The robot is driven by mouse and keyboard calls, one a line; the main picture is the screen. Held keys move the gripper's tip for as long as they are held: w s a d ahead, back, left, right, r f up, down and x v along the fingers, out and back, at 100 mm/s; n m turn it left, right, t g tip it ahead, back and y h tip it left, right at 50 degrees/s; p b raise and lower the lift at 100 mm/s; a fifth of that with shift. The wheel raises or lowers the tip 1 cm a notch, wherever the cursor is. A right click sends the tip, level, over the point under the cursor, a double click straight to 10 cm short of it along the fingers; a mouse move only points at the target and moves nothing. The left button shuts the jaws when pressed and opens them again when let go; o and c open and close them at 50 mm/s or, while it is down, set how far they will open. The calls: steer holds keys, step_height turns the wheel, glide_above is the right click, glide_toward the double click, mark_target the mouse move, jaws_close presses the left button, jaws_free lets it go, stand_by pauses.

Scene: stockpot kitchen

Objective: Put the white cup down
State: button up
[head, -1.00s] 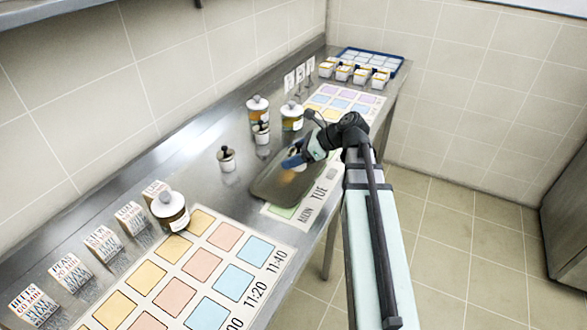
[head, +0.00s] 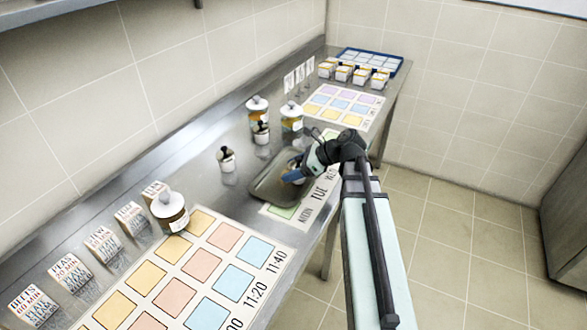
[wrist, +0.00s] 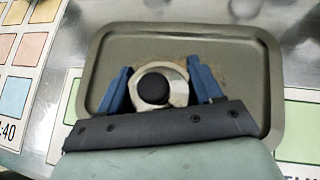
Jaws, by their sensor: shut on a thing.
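The white cup (wrist: 179,91), round and pale with a black knob on top, sits between the blue fingers of my gripper (wrist: 160,74) in the wrist view. My gripper is shut on it. Under it is a grey rectangular tray (wrist: 262,112) with a raised rim. In the head view, my gripper (head: 292,176) is low over the same tray (head: 262,190) at the counter's front edge. The cup is mostly hidden there. I cannot tell whether its base touches the tray.
Lidded jars (head: 291,117) stand further back. A lidded jar (head: 169,211) and several printed boxes stand front left, beside a coloured grid sheet (head: 190,265).

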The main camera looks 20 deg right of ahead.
steer(key=o, duration=1.1)
steer(key=shift+r, duration=0.15)
steer(key=v, duration=1.2)
steer(key=shift+o, duration=0.2)
